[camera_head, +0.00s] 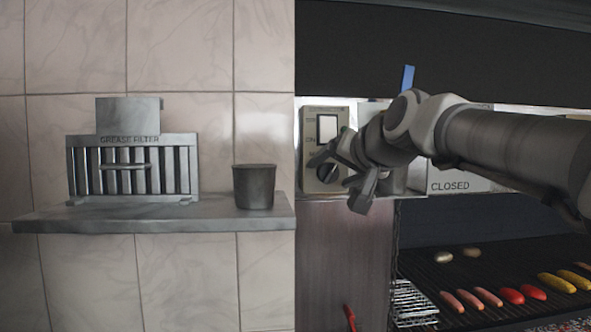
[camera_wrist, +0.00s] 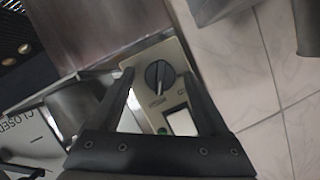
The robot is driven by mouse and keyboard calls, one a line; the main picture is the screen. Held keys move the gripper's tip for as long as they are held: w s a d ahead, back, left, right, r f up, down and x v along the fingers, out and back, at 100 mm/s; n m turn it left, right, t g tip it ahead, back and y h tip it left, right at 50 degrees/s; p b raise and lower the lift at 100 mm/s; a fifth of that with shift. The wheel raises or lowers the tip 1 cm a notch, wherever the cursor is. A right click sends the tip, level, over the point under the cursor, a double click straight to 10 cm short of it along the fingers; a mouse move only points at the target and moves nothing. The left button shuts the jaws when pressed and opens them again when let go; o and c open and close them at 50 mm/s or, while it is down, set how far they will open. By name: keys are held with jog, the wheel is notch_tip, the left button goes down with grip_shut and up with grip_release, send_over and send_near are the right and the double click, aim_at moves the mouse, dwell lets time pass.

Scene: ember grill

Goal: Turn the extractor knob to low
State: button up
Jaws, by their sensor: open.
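The extractor panel (camera_head: 312,128) is a beige box on the wall, right of the tiles in the head view, with a white rocker switch (camera_head: 327,127) above a dark round knob (camera_head: 327,173). My gripper (camera_head: 342,182) is in front of the panel's lower part and partly covers it. In the wrist view the black knob (camera_wrist: 159,75) sits on the panel (camera_wrist: 184,88) between and beyond the two open fingers of my gripper (camera_wrist: 157,75). The fingers look apart from the knob. The switch (camera_wrist: 181,123) and a green lamp (camera_wrist: 162,131) lie nearer.
A shelf (camera_head: 150,219) at left holds a grease filter (camera_head: 130,165) and a dark cup (camera_head: 254,187). A CLOSED sign (camera_head: 450,183) is behind my arm. The grill (camera_head: 450,280) with sausages and vegetables lies below right. A red handle (camera_head: 349,317) shows at the bottom.

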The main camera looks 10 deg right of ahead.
grip_shut()
dwell(0.3)
